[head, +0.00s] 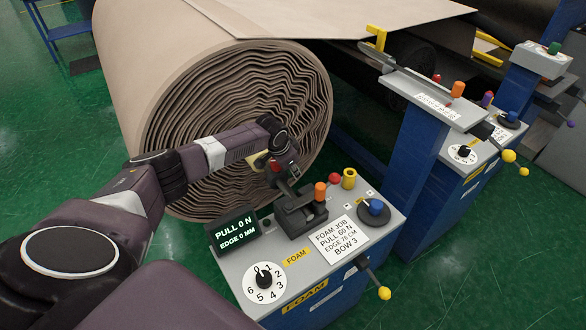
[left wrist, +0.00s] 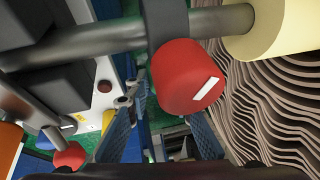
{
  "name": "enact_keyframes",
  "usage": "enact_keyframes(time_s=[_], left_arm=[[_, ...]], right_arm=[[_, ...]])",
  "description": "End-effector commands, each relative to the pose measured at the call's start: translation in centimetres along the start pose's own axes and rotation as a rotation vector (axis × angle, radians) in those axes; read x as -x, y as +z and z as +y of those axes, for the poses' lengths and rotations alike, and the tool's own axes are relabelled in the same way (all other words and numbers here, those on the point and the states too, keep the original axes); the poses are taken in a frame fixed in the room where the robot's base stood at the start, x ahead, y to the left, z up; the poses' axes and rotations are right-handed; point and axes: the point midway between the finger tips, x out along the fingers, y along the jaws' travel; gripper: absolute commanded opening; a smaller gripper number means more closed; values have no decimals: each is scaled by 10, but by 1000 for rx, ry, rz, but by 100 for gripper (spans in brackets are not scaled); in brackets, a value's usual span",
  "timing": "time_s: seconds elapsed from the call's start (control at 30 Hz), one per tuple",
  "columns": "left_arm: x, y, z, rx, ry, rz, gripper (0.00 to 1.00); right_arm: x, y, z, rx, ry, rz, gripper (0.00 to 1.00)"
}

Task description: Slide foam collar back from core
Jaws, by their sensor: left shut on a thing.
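The pale yellow foam collar (left wrist: 285,28) sits around a grey metal shaft (left wrist: 225,20) against the layered end of the roll in the left wrist view. In the head view only a small yellow part of the collar (head: 260,160) shows behind my left gripper (head: 285,170). A black ring (left wrist: 166,22) on the shaft carries a red knob (left wrist: 187,75) with a white mark. The core inside the roll is hidden. My right gripper is not in view.
The large brown roll (head: 150,75) stands behind the arm. A grey-topped blue console (head: 300,250) has a dial, an orange-topped lever, a blue knob and a yellow-tipped handle. Its display (head: 235,230) reads PULL 0 N, EDGE 0 MM. More consoles stand at right. Green floor is clear lower right.

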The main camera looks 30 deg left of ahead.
Motion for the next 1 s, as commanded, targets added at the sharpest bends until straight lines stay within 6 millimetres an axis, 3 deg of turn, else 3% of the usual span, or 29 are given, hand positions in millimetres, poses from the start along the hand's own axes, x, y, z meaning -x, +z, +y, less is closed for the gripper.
enact_keyframes(time_s=[0.03, 0.07, 0.2, 0.5, 0.67, 1.0], left_arm=[[0, 0, 0, 3, 0, 0, 0], [-1, 1, 0, 3, 0, 0, 22], [-1, 1, 0, 2, 0, -1, 38], [0, 1, 0, 1, 0, -1, 39], [8, 1, 0, 1, 1, 0, 39], [58, 1, -1, -1, -2, 0, 39]], right_arm=[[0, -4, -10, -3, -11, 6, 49], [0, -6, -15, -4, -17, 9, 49], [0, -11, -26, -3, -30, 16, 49], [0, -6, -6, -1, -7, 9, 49], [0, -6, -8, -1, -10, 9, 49], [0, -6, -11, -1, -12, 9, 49]])
